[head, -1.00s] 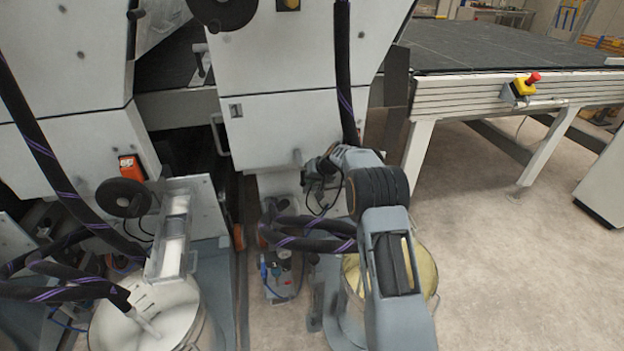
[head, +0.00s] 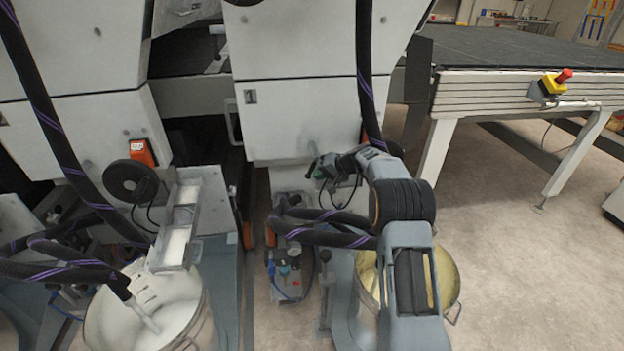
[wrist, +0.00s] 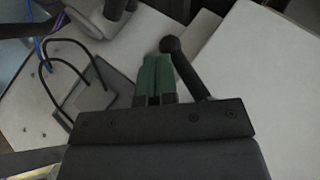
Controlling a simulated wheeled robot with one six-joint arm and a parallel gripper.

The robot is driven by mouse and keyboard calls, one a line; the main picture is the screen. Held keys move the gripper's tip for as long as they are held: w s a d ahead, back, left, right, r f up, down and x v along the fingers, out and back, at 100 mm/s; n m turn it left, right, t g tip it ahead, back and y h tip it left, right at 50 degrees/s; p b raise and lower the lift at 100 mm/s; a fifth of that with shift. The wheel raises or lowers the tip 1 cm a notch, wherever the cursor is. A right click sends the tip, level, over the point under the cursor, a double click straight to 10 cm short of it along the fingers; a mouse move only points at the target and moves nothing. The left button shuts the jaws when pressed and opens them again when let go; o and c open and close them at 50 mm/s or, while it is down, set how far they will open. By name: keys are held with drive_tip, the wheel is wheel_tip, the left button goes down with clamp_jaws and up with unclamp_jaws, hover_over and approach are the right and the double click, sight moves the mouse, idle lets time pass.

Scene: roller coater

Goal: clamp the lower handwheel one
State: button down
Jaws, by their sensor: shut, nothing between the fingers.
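A black handwheel (head: 131,181) is on the left unit in the head view, beside a clear-sided trough. My gripper (head: 316,168) is well to the right of that wheel, in front of the middle machine's lower edge; it is small there. In the wrist view, the green fingertips of my gripper (wrist: 155,70) are together and empty. A black ball-ended handle (wrist: 185,65) stands just right of them; I cannot tell whether they touch or whether it belongs to a handwheel. Another dark round part (wrist: 116,10) shows at the top.
Dark hoses (head: 364,80) hang in front of the machine, some close to my arm. A white bucket (head: 150,315) stands at lower left and a yellowish bucket (head: 445,285) behind my arm. A table (head: 520,95) is at right; floor before it is clear.

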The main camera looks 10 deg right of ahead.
drive_tip(key=shift+d, duration=0.2)
drive_tip(key=shift+r, duration=0.1)
drive_tip(key=s+r+p, duration=0.4)
drive_tip(key=s+r, duration=0.9)
drive_tip(key=s, duration=0.1)
drive_tip(key=shift+d, duration=0.1)
